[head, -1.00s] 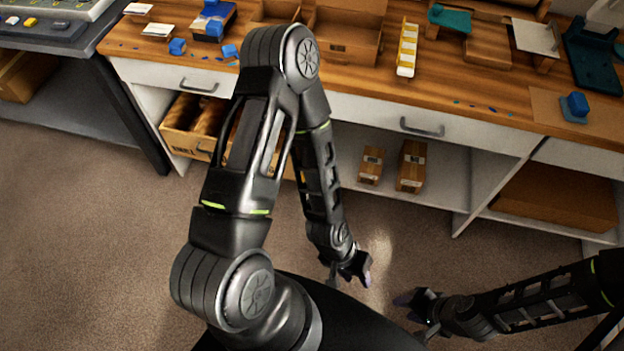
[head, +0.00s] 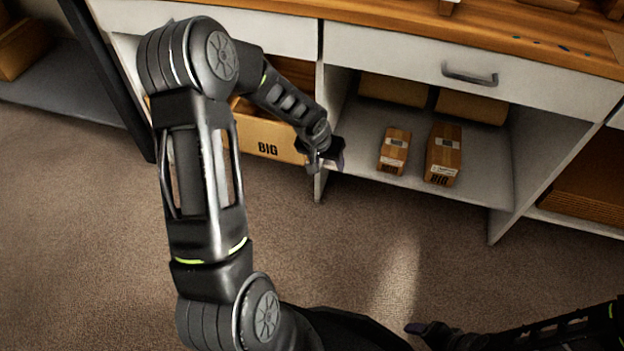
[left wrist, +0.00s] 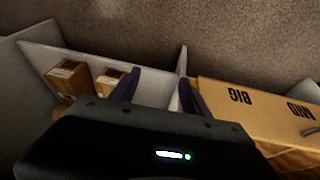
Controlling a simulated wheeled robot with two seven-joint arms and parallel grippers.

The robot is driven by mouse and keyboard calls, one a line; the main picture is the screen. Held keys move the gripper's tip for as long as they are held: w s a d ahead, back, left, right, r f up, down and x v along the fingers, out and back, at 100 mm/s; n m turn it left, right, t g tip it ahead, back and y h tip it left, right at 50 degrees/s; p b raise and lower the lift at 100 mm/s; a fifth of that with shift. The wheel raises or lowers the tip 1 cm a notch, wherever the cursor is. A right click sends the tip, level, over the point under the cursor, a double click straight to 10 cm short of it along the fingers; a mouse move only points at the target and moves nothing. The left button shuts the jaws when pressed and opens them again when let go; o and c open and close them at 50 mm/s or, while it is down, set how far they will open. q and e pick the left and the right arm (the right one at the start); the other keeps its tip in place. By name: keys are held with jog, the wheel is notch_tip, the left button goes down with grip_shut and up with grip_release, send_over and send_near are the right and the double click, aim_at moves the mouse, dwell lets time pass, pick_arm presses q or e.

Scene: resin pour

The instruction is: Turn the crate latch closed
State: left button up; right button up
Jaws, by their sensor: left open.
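The light-brown crate (head: 258,130) marked "BIG" stands in the lower shelf bay at left, partly hidden by my left arm. In the left wrist view the crate (left wrist: 262,118) lies at right, with upside-down lettering. A small grey metal piece (left wrist: 309,131) shows on it at the right edge; I cannot tell if it is the latch. My left gripper (head: 334,153) is just right of the crate's front corner. In the left wrist view its two fingers (left wrist: 158,92) are apart with nothing held. My right gripper (head: 418,329) is low at the bottom; its jaws are unclear.
Two small brown boxes (head: 394,150) (head: 443,153) stand on the white shelf right of the left gripper. A white upright divider (head: 322,183) stands beside the crate. A drawer with a grey handle (head: 469,75) is above. The floor in front is clear.

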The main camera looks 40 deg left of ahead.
pick_arm(q)
jog(key=a+y+b, duration=0.1)
jog(key=a+b, duration=0.1)
jog(key=a, duration=0.4)
jog(key=shift+w+a+n, duration=0.3)
jog(key=shift+w+a, duration=0.1)
jog(key=shift+w, duration=0.05)
pick_arm(e)
jog(key=f, duration=0.4)
jog(key=shift+w+d, duration=0.1)
jog(key=shift+w, duration=0.1)
pick_arm(q)
jog(key=shift+r, duration=0.1)
jog(key=b+x, duration=0.3)
jog(key=x, duration=0.4)
jog(key=shift+w+a+f, duration=0.15)
jog(key=shift+w+f, duration=0.05)
jog(key=shift+f, duration=0.15)
pick_arm(e)
jog(key=f, duration=0.3)
jog(key=shift+w+f, duration=0.2)
jog(key=shift+w, duration=0.05)
pick_arm(q)
grip_shut()
